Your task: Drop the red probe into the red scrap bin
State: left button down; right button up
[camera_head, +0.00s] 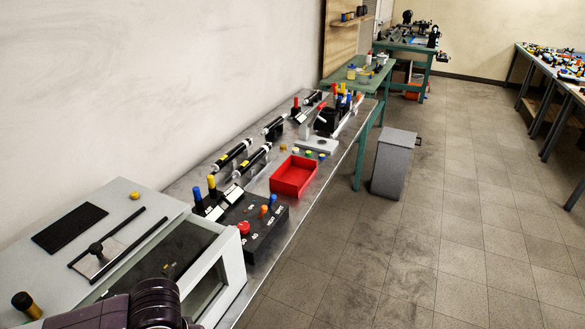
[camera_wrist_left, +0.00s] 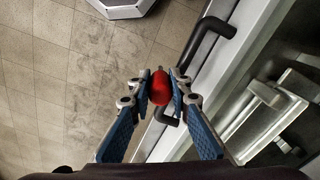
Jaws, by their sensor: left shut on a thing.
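The red probe (camera_wrist_left: 160,90) shows in the left wrist view as a red rounded body with a small metal tip. My left gripper (camera_wrist_left: 160,84) is shut on it, one finger on each side. The gripper is over floor and beside the grey machine with a black handle. The red scrap bin (camera_head: 301,188), an open shallow red box, stands on the metal bench in the head view and looks empty. The probe and gripper fingers do not show in the head view; only part of my arm does, at the bottom. My right gripper is in neither view.
A grey enclosure (camera_head: 90,225) with a window stands at the near end of the bench. A black control box (camera_head: 262,222) with knobs stands between it and the bin. Black cylinders (camera_head: 232,154) and other tools lie behind. A grey floor bin (camera_head: 393,165) stands beyond the bench; floor to the right is clear.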

aim_at(298, 180)
jog(key=i+l+u, duration=0.2)
jog(key=i+l, duration=0.6)
jog(key=i+l+u, duration=0.2)
jog(key=i+l, duration=0.6)
jog(key=l, duration=0.15)
jog(key=i, duration=0.45)
